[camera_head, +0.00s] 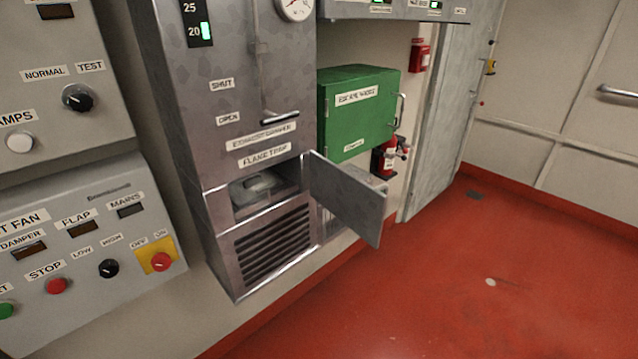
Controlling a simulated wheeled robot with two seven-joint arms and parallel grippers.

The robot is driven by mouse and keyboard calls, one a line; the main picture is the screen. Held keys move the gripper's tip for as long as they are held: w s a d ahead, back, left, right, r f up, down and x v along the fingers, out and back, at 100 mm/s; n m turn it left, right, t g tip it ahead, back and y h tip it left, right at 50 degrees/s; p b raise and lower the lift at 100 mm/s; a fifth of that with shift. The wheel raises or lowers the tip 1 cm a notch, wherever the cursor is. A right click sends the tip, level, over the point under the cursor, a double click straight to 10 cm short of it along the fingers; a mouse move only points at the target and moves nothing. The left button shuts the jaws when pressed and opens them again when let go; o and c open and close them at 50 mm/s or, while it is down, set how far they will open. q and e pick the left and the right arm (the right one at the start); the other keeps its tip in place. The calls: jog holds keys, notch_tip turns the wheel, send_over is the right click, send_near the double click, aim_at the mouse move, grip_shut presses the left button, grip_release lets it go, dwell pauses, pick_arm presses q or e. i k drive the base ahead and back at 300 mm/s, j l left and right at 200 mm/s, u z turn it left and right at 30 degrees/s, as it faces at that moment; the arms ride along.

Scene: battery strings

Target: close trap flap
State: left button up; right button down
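The trap flap (346,199) is a flat grey metal plate hinged at the right side of an opening in the metal cabinet. It stands open, swung outward to the right. The opening (240,203) sits under the "FLAME TRAP" label (265,155). A pale rounded object (259,185) lies inside it; its full shape is partly hidden. Neither of my grippers shows in the head view.
A louvred grille (272,245) is below the opening. The damper handle (280,118) is above it. A control panel (75,250) stands at left. A green box (357,110) and a fire extinguisher (386,158) are behind the flap. The red floor (450,290) at right is clear.

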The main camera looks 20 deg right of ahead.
aim_at(361, 206)
jog(key=l+u, duration=0.7)
jog(key=l, duration=0.2)
jog(key=l+u, duration=0.35)
jog(key=l, duration=0.15)
jog(key=k+l, duration=0.1)
jog(key=l, duration=0.45)
jog(key=l+u, duration=0.1)
jog(key=l, duration=0.5)
jog(key=k+l, duration=0.2)
jog(key=l, duration=0.35)
